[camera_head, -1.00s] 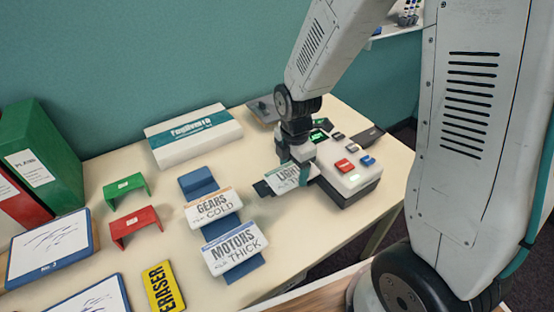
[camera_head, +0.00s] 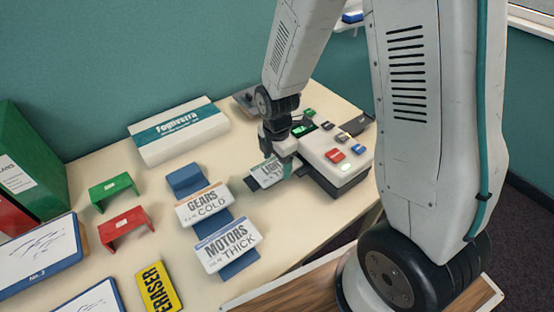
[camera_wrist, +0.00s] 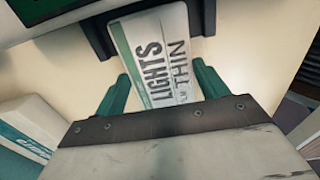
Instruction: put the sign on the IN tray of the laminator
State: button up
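The white sign reading LIGHTS THIN (camera_head: 267,174) lies on the dark tray (camera_head: 252,184) at the left side of the white laminator (camera_head: 325,155). In the wrist view, the sign (camera_wrist: 155,50) lies between the two teal fingers of my gripper (camera_wrist: 160,72). Any tray label is not readable.
A white box (camera_head: 178,132) lies behind. Green (camera_head: 113,188) and red (camera_head: 124,228) brackets and a yellow eraser sign (camera_head: 158,288) are further left.

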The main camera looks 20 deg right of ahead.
aim_at(277, 166)
jog(key=shift+o, duration=1.4)
notch_tip(277, 166, up, 12)
jog(key=s+d+r+m, duration=0.1)
jog(key=s+r+m, duration=0.6)
jog(key=s+m, duration=0.3)
jog(key=s+d+r+m+t, duration=0.1)
jog(key=s+d+r+m, duration=0.1)
jog(key=s+r+m, duration=0.6)
jog(key=s+m, duration=0.2)
jog(key=s, duration=0.1)
jog(key=shift+r, duration=0.15)
